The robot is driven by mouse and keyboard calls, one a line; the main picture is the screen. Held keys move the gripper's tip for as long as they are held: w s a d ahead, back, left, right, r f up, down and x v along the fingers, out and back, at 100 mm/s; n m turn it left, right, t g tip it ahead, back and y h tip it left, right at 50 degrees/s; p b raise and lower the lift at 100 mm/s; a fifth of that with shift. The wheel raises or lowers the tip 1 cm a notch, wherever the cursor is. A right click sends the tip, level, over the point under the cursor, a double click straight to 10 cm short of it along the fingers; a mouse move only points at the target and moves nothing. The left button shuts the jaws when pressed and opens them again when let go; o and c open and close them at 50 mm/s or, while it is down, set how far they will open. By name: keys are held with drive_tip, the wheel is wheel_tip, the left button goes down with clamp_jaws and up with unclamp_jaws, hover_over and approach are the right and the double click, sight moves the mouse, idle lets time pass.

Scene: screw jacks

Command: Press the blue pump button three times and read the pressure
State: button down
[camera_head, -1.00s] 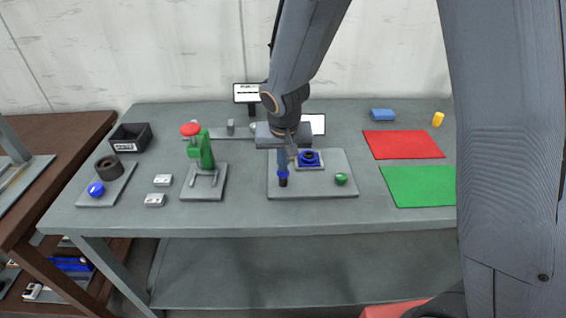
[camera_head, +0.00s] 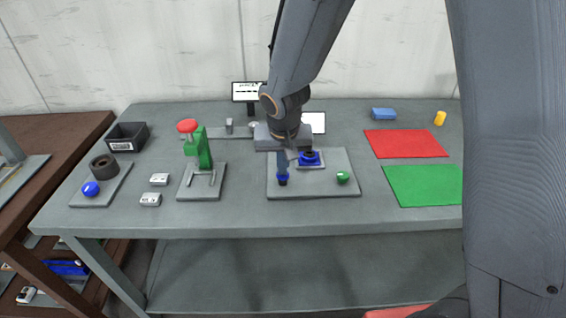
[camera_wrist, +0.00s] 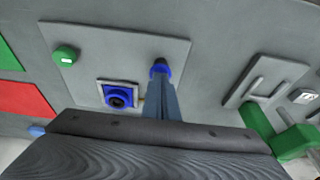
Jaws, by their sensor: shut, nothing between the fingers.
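My gripper (camera_head: 282,169) is shut and empty, pointing down over the left part of a grey plate (camera_head: 325,187). Its fingers (camera_wrist: 160,103) reach a small blue piece with a dark end (camera_head: 282,178), which also shows in the wrist view (camera_wrist: 160,69). The fingers hide most of this piece; contact or pressing cannot be told. A blue square fitting with a dark round middle (camera_head: 310,158) and a green button (camera_head: 342,177) share the plate. A separate blue dome (camera_head: 91,189) sits on the left plate. A screen (camera_head: 248,92) stands behind, its text unreadable.
A green stand with a red knob (camera_head: 204,152), white blocks (camera_head: 159,180) and a black bin (camera_head: 128,136) are to the left. Red (camera_head: 405,143) and green (camera_head: 424,184) mats lie flat at right. A second screen (camera_head: 314,122) is partly behind my wrist.

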drive_tip(key=shift+s+r+p, duration=0.1)
drive_tip(key=shift+s+p, duration=0.2)
wheel_tip(320, 180, up, 4)
drive_tip(key=p, duration=0.2)
drive_tip(key=shift+w+p, duration=0.1)
drive_tip(key=shift+p, duration=0.3)
drive_tip(key=b+v, duration=0.2)
drive_tip(key=v, duration=0.7)
drive_tip(key=shift+r+b, duration=0.3)
drive_tip(key=shift+r, duration=0.05)
drive_tip(key=shift+w+a+b, duration=0.1)
drive_tip(key=shift+w+b, duration=0.15)
drive_tip(key=shift+b, duration=0.75)
drive_tip(key=shift+r+b, duration=0.1)
drive_tip(key=shift+b, duration=0.55)
drive_tip(key=b+v, duration=0.1)
drive_tip(key=b, duration=0.3)
drive_tip(key=shift+r, duration=0.35)
